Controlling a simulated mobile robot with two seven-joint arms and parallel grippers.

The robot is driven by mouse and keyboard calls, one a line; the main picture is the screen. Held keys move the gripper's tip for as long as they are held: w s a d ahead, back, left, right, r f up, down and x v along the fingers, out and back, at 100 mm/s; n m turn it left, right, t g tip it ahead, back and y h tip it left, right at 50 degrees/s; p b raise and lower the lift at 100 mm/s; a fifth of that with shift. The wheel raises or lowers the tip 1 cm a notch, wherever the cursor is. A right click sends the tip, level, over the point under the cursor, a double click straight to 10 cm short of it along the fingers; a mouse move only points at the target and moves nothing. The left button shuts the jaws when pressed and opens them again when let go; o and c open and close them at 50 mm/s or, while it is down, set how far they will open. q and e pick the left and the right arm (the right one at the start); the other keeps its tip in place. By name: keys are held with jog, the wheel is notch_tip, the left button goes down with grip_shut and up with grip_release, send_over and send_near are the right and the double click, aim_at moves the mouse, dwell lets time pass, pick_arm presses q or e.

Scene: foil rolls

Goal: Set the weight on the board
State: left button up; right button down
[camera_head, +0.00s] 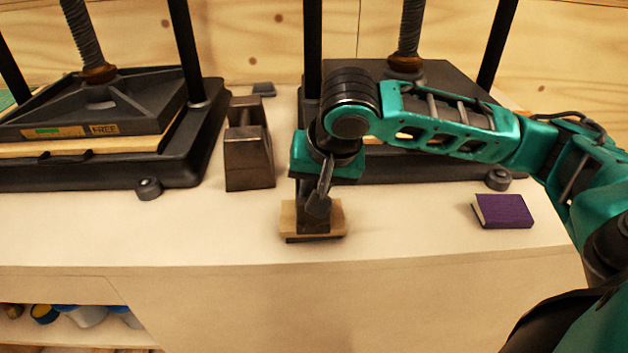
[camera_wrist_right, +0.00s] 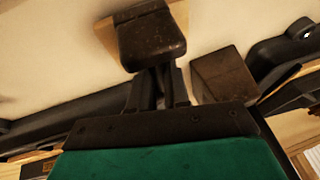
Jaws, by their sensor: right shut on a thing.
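A small pale wooden board (camera_head: 291,219) lies near the front edge of the worktop, with a thin dark layer or shadow beneath it. It also shows behind the held block in the right wrist view (camera_wrist_right: 105,32). My right gripper (camera_head: 316,200) points down over the board and is shut on a dark metal weight (camera_wrist_right: 152,42). In the head view the weight (camera_head: 314,223) is mostly hidden by the gripper. It is over the board, at or very near its surface; I cannot tell if it touches. My left gripper is not in view.
A second dark metal weight (camera_head: 249,165) stands just left of my right gripper. A press (camera_head: 100,120) stands at the left and another (camera_head: 445,80) behind my right arm. A purple book (camera_head: 503,211) lies at the right. The worktop front left is clear.

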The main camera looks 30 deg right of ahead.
jog(key=c, duration=1.1)
grip_release()
jog(key=p+v, duration=0.3)
jog(key=v, duration=0.9)
